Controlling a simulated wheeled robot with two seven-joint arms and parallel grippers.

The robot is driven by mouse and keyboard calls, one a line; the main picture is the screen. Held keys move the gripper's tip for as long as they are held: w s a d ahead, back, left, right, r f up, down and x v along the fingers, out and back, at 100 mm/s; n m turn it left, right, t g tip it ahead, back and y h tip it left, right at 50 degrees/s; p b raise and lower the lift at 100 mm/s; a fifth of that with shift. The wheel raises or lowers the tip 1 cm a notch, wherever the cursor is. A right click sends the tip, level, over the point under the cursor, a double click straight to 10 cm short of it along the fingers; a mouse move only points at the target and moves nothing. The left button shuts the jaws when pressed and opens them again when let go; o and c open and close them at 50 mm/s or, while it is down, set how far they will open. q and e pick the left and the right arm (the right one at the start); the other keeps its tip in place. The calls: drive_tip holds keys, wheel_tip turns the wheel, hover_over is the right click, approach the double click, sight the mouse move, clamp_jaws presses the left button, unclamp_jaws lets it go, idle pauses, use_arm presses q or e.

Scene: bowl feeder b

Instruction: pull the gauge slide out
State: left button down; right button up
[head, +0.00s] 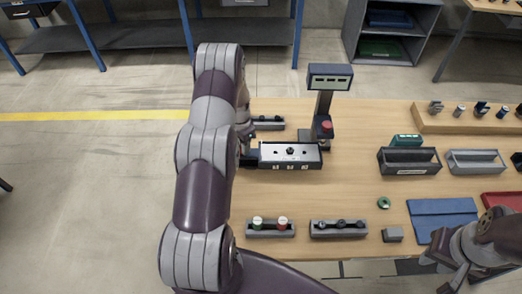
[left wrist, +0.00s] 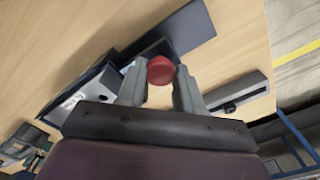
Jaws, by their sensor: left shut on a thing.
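In the left wrist view, a round red knob (left wrist: 160,70) sits between the fingertips of my left gripper (left wrist: 160,88), which is shut on it. A dark flat bar (left wrist: 192,32) lies beyond the knob; I cannot tell how the two join. Beside it is a dark box with a pale top panel (left wrist: 78,98), also in the head view (head: 290,153). In the head view, my left arm hides the knob and most of my left gripper (head: 248,136). My right gripper (head: 445,272) is at the lower right, empty, with its fingers apart.
A post with a display (head: 330,77) and a red cap (head: 327,126) stands behind the box. Two small part trays (head: 270,232) (head: 338,232) stand at the front edge. Bins (head: 408,161) and a blue mat (head: 440,212) are right.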

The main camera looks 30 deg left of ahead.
use_arm(q)
drive_tip(key=s+a+b, duration=0.3)
drive_tip(key=s+a, duration=0.4)
drive_tip(key=a, duration=0.5)
drive_tip(key=shift+r, duration=0.1)
drive_tip(key=c, duration=0.7)
unclamp_jaws()
drive_tip(key=shift+s+a, duration=0.1)
drive_tip(key=shift+c, duration=0.2)
drive_tip(key=shift+s, duration=0.15)
